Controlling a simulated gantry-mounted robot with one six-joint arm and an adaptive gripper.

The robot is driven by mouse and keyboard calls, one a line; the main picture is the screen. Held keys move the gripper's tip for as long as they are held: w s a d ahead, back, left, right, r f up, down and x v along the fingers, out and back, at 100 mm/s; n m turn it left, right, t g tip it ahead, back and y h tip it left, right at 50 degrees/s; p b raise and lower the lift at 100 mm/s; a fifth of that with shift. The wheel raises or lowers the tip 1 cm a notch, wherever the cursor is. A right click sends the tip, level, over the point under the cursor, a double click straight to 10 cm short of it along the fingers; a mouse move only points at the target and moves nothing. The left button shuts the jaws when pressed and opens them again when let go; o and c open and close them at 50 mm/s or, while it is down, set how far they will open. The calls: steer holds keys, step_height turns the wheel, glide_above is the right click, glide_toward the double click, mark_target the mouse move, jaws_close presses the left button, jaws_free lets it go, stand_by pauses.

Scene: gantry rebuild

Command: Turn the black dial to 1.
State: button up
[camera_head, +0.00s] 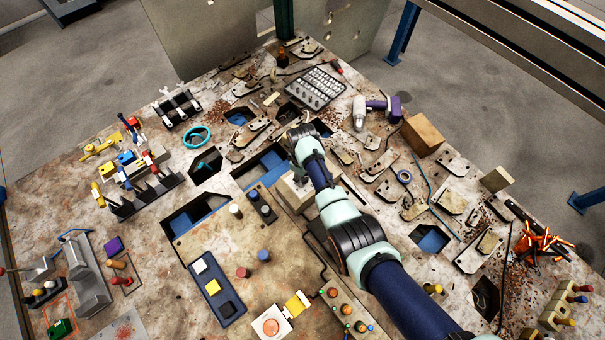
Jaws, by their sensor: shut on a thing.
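My arm reaches in from the lower right, and its wrist hangs over the middle of the table. My gripper (298,179) shows only as a small dark part below the wrist, at the top of a pale grey box (291,196). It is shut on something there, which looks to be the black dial. The dial itself is hidden by the gripper and wrist. Its marks and the number it points to cannot be made out.
A board with coloured buttons (340,309) lies close below my arm. A blue panel with square switches (214,287) is at lower left. Tool trays, a purple drill (384,107) and a wooden block (422,134) stand around. The table (150,236) is crowded, with several cut-out openings.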

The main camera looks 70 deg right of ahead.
steer(key=shift+n, duration=0.6)
steer(key=o, duration=1.1)
steer(key=shift+o, duration=0.2)
steer(key=shift+r, duration=0.15)
step_height(320, 180, up, 12)
